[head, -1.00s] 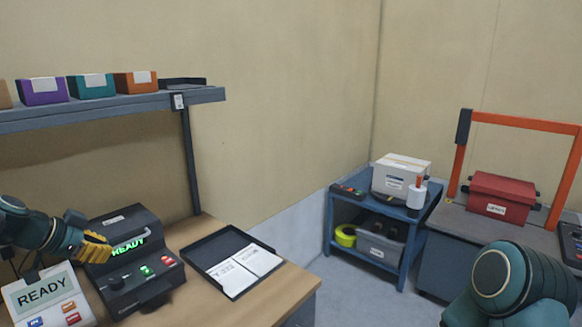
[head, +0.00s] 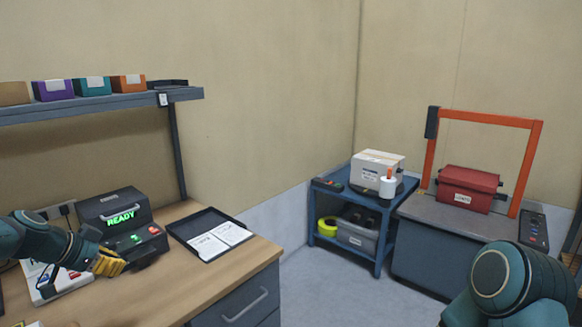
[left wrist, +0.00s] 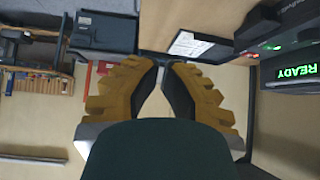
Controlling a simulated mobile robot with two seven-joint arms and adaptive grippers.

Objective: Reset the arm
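My left arm comes in from the left of the head view. Its yellow-fingered left gripper (head: 108,264) is over the desk, in front of the black device that reads READY. In the left wrist view the left gripper (left wrist: 161,68) shows two yellow fingers with black pads. A narrow gap shows between them, with nothing in it. A teal part of my right arm (head: 510,285) shows at the lower right of the head view; the right gripper is out of view.
The black device (head: 105,207) and a white panel (head: 45,292), partly hidden by my arm, stand on the wooden desk (head: 180,290). A black tray (head: 183,238) holds papers. A shelf (head: 95,107) carries boxes. A blue cart (head: 388,208) and a red case (head: 468,182) stand right, beyond open floor.

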